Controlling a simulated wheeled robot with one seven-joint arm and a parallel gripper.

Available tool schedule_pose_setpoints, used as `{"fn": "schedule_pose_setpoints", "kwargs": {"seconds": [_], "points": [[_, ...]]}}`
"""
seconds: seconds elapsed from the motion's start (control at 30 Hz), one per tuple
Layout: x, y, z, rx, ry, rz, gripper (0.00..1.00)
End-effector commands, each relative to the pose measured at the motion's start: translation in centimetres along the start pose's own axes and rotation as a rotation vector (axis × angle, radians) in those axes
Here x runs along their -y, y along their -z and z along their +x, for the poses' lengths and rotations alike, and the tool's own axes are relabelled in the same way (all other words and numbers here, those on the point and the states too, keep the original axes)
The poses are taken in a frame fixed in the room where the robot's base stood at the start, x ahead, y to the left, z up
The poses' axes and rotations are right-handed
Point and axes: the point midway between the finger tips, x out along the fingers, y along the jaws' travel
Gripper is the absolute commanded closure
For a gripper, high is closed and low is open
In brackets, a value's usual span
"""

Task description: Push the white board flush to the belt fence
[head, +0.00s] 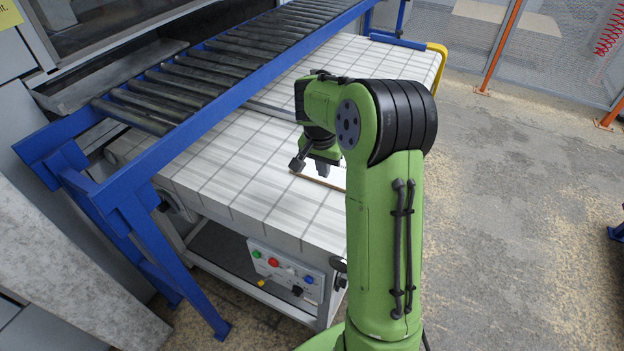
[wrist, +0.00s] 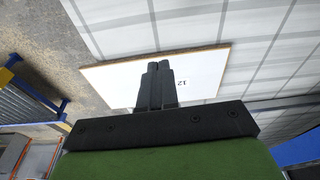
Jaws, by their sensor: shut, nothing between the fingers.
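The white board (wrist: 205,72), with a brown edge and the number 12 on it, lies on the white, grid-marked belt (head: 225,180). In the head view only a part of the board (head: 336,178) shows, beside my wrist and arm. In the wrist view its left end appears to reach past the belt's edge. My gripper (wrist: 158,66) is shut and empty, its fingertips over the middle of the board. I cannot tell whether they touch it. A thin rail (head: 268,108), possibly the fence, runs along the belt's far side, with bare belt between it and the board.
A blue-framed roller conveyor (head: 195,75) runs along the belt's far left side. A button panel (head: 287,272) is on the belt's front end. A yellow bar (head: 440,62) stands at the back right corner. Open floor (head: 510,210) lies to the right.

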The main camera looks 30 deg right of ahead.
Motion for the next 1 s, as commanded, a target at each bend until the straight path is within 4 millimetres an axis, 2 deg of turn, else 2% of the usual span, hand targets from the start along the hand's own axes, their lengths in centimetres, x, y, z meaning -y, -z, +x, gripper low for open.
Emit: {"fn": "schedule_pose_setpoints", "kwargs": {"seconds": [0.03,0.1,1.0], "points": [[-0.1,0.4,1.5,0.013,-0.003,0.028,1.00],[-0.2,0.7,2.2,0.020,-0.004,0.050,1.00],[-0.2,1.1,6.2,0.021,-0.005,0.051,1.00]]}}
